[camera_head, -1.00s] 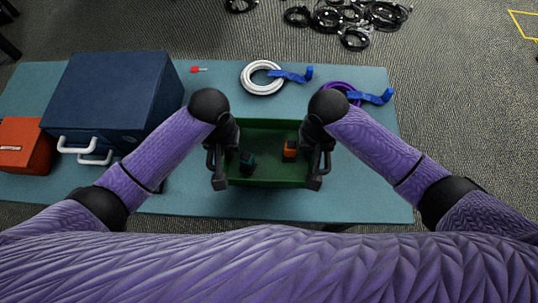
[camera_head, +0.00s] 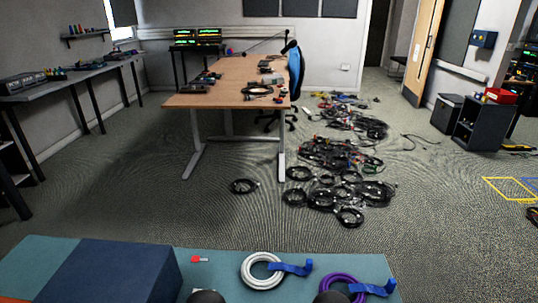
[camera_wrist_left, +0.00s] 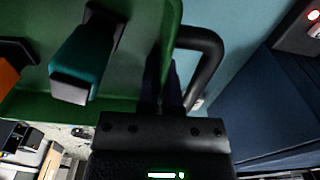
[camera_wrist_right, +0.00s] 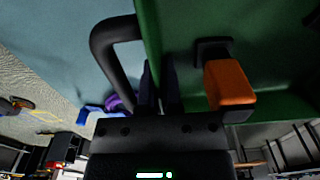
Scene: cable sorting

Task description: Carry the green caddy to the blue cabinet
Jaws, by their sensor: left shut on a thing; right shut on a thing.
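The green caddy shows in the left wrist view (camera_wrist_left: 135,45) and in the right wrist view (camera_wrist_right: 185,25). It has a black loop handle on each side. My left gripper (camera_wrist_left: 162,85) is shut on one side of it and my right gripper (camera_wrist_right: 160,85) on the other. Inside are a teal-and-black item (camera_wrist_left: 80,62) and an orange-and-black item (camera_wrist_right: 228,84). The head view shows only two dark rounded parts of my arms at its bottom edge; caddy and grippers are out of that view. I cannot tell which thing there is the blue cabinet.
The teal table (camera_head: 215,280) in front bears a dark blue case (camera_head: 110,270), a white cable coil (camera_head: 262,270) and a purple coil (camera_head: 335,282). Beyond stand a wooden desk (camera_head: 225,92), cables heaped on the floor (camera_head: 340,190) and a dark cabinet (camera_head: 478,125) at right. Floor at left is clear.

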